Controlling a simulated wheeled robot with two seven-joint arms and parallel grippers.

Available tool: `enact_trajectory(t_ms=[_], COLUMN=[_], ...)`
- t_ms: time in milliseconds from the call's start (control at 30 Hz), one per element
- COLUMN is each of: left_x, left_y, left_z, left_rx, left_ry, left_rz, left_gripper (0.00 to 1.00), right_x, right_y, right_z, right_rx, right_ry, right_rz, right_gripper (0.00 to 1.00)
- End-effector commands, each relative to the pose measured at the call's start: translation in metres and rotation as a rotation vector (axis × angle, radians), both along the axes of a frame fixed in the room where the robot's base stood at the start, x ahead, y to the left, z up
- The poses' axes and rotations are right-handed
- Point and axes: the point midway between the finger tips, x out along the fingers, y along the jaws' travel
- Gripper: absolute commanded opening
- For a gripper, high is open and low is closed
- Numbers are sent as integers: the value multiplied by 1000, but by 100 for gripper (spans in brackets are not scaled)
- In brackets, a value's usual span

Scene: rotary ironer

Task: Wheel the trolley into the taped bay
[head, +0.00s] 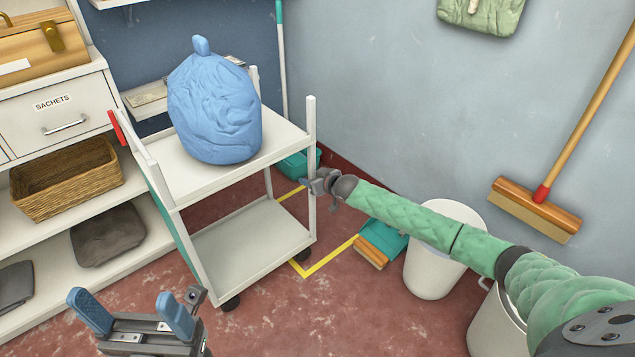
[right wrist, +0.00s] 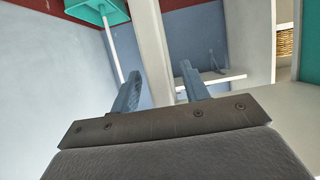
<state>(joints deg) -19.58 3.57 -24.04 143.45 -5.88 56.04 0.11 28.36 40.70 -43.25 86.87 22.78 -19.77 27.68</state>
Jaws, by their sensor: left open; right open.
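The white two-shelf trolley (head: 250,245) stands upright at the centre of the head view. A blue tied bag (head: 215,115) sits on its top shelf, and a red handle (head: 117,128) is at its left end. Yellow tape (head: 330,258) marks a bay on the floor at its right, with a corner near the trolley's right leg. The trolley hides part of the tape. My right gripper (head: 318,186) is at the trolley's right corner post. In the right wrist view the white post (right wrist: 150,50) shows between its open fingers; contact is unclear. My left gripper (head: 132,312) is open and empty, lower left.
Shelving with a drawer (head: 62,118) and wicker basket (head: 66,180) stands left. A teal dustpan (head: 382,240) and brush lie beside the tape. A white bin (head: 440,255) stands right. A broom (head: 560,150) leans on the wall. The red floor in front is clear.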

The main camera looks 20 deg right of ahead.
Motion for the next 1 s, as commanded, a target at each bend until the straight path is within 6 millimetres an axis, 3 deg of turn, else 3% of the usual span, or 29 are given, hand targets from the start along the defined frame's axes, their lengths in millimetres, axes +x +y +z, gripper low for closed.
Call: enact_trajectory(t_ms=[200, 567, 600, 833, 1000], left_x=[0, 0, 0, 1, 1], left_y=[-3, -2, -2, -2, -2], left_z=[-1, -1, -1, -1, -2], left_rx=[-5, -8, -9, -10, -10], left_ry=[-5, -4, -4, -4, -4], left_rz=[-14, -14, -14, -13, -13], left_gripper=[76, 76, 76, 76, 76], right_x=[16, 20, 20, 19, 19], right_y=[6, 7, 7, 7, 7], right_z=[-8, -8, -8, -8, -9], right_rx=[-1, -1, -1, -1, -1], right_ry=[0, 0, 0, 0, 0], right_rz=[0, 0, 0, 0, 0], right_gripper=[45, 45, 44, 0, 0])
